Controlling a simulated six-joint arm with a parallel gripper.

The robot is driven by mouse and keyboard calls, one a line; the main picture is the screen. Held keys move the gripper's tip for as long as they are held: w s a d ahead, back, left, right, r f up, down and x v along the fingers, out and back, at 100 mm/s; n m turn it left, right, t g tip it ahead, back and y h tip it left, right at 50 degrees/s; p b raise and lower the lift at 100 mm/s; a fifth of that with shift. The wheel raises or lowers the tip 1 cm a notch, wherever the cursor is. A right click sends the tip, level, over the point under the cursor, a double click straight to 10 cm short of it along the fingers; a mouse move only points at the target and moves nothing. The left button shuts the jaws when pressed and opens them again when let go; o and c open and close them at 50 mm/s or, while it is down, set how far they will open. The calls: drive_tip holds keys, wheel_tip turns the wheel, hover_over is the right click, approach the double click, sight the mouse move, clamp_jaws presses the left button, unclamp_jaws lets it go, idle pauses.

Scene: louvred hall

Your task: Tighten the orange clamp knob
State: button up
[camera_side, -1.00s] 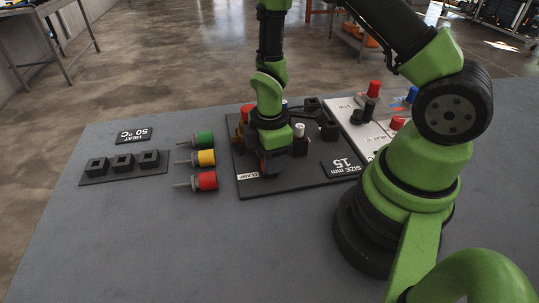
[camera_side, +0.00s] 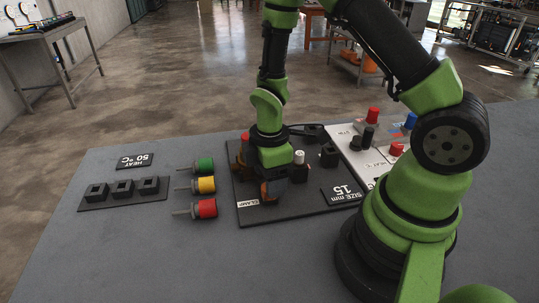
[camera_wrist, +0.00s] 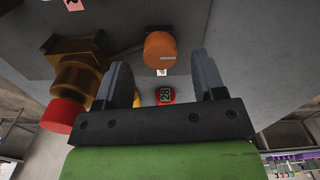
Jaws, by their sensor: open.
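The orange clamp knob (camera_wrist: 160,50) shows in the wrist view as a round end with a pale mark. It lies between the two fingers of my gripper (camera_wrist: 160,68), around the level of their tips, with a gap visible on each side. My gripper is open and holds nothing. In the side view my gripper (camera_side: 274,187) is low over the front of the dark board (camera_side: 294,208), beside the CLAMP label (camera_side: 248,203). An orange-brown patch shows at its fingers there; the rest of the knob is hidden.
A brass fitting with a red cap (camera_wrist: 65,114) stands close left of my fingers in the wrist view. Green (camera_side: 203,164), yellow (camera_side: 205,185) and red (camera_side: 206,208) plugs lie left of the board. A black socket strip (camera_side: 122,194) is farther left. The front table is clear.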

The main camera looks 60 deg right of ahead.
wheel_tip(320, 180, up, 8)
drive_tip(key=shift+f, duration=0.15)
idle(0.4)
drive_tip(key=s+a+r+m+t+y, duration=0.1)
drive_tip(key=s+a+r+m+t, duration=0.1)
drive_tip(key=s+r+m, duration=0.3)
drive_tip(key=s+a+r+m+t, duration=0.1)
drive_tip(key=s+r+m+t, duration=0.4)
drive_tip(key=r+m, duration=0.4)
wheel_tip(320, 180, up, 4)
drive_tip(key=shift+a+f+y, duration=0.1)
drive_tip(key=shift+a+y, duration=0.3)
drive_tip(key=shift+s, duration=0.1)
